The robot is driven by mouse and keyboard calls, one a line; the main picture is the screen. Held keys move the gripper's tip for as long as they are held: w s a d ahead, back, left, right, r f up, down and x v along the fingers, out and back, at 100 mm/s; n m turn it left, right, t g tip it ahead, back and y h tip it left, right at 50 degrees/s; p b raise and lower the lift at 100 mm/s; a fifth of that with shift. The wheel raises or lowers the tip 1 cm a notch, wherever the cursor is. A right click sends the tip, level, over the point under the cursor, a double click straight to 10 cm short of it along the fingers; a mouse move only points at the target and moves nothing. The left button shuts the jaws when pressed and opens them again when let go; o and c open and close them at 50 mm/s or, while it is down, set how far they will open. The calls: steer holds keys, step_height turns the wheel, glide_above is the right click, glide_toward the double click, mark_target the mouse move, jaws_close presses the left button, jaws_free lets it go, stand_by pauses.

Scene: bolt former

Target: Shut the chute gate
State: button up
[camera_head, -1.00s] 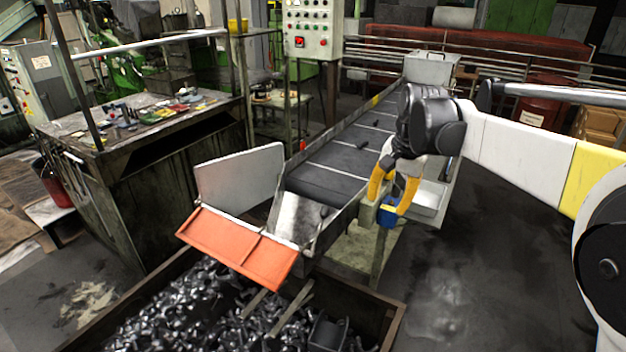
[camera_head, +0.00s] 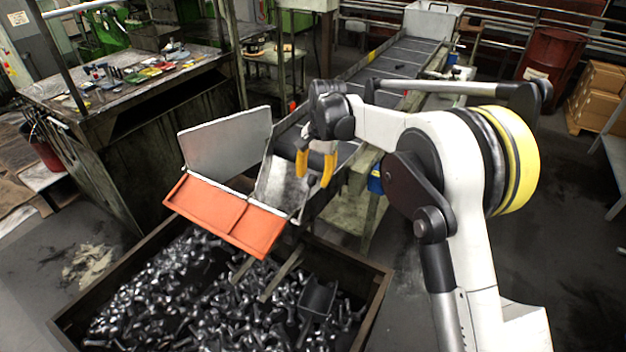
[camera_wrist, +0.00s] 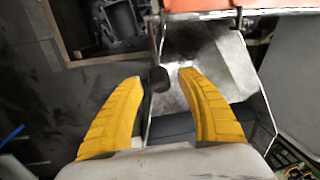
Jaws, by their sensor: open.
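The orange gate panel (camera_head: 226,216) hangs from the lower end of the chute, tilted outward over the bin. Its edge also shows at the top of the wrist view (camera_wrist: 220,5). The bare metal chute (camera_head: 277,187) lies behind the panel, with a grey side plate (camera_head: 228,140) at its left. My gripper (camera_head: 315,178) has yellow fingers, is open and empty, and hangs over the right side of the chute. In the wrist view my gripper (camera_wrist: 161,80) has a dark bolt-like piece (camera_wrist: 158,77) between its fingertips in the picture; I cannot tell whether they touch it.
A bin (camera_head: 375,310) full of metal bolts stands below the chute. The conveyor (camera_head: 405,60) runs back to the upper right. A cluttered workbench (camera_head: 120,120) stands at the left. A red drum (camera_head: 552,62) and cardboard boxes (camera_head: 603,85) stand at the far right. The right floor is open.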

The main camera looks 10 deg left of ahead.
steer(key=shift+f, duration=0.4)
jaws_close()
steer(key=shift+a, duration=0.1)
